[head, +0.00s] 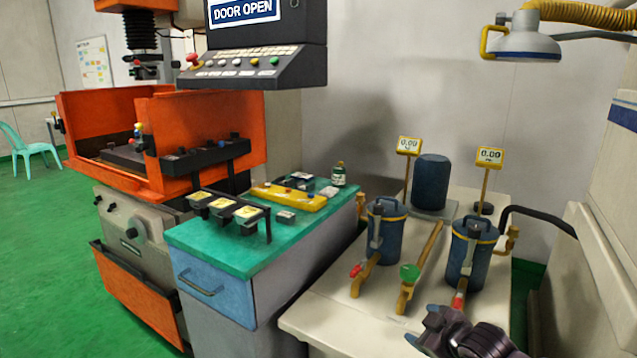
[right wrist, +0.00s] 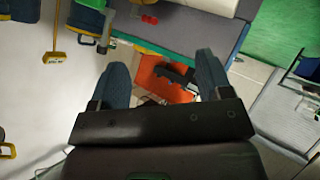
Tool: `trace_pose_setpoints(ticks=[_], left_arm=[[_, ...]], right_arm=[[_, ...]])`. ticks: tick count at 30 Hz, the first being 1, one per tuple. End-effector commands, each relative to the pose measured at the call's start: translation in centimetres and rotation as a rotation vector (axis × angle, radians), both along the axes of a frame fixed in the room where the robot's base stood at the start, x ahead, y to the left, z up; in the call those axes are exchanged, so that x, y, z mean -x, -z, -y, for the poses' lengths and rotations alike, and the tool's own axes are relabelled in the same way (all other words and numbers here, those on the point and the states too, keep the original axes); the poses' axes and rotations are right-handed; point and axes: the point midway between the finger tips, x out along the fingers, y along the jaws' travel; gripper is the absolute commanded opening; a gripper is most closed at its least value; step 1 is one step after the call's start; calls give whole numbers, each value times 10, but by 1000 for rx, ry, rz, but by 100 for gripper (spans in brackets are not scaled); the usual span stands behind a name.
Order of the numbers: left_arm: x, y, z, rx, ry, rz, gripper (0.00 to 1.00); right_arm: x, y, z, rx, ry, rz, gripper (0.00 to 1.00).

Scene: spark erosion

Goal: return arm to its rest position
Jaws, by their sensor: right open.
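My right arm (head: 470,335) shows at the lower right of the head view, dark and jointed, in front of the cream bench. Its gripper (right wrist: 162,64) shows in the right wrist view with two blue-grey fingers spread wide apart. Nothing is between the fingers; orange and dark machine parts show in the background beyond them. In the head view only a small bluish part of the gripper end shows, low in the picture. My left arm and gripper are not in view.
The cream bench (head: 340,315) carries two blue canisters (head: 385,232) (head: 470,255) with taps, close to my right arm. A green-topped cabinet (head: 225,256) stands left of it, before the orange machine (head: 205,125). A lamp (head: 527,40) hangs upper right. Green floor (head: 40,250) is open at left.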

Motion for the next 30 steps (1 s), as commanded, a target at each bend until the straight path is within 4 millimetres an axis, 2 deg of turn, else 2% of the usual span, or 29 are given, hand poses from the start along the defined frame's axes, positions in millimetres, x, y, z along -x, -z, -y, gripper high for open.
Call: trace_pose_setpoints(ticks=[1, 5, 11, 20, 30], left_arm=[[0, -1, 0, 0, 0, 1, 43], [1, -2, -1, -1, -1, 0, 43], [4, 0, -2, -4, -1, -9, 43], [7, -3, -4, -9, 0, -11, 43], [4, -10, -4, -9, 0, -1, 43]], right_arm=[[16, 6, -7, -57, 14, 19, 72], [49, 15, -15, -176, 61, 70, 72], [104, 32, -12, -307, 153, 113, 72], [196, 67, 14, -377, 334, 95, 72], [314, 128, 42, -397, 564, -85, 72]])
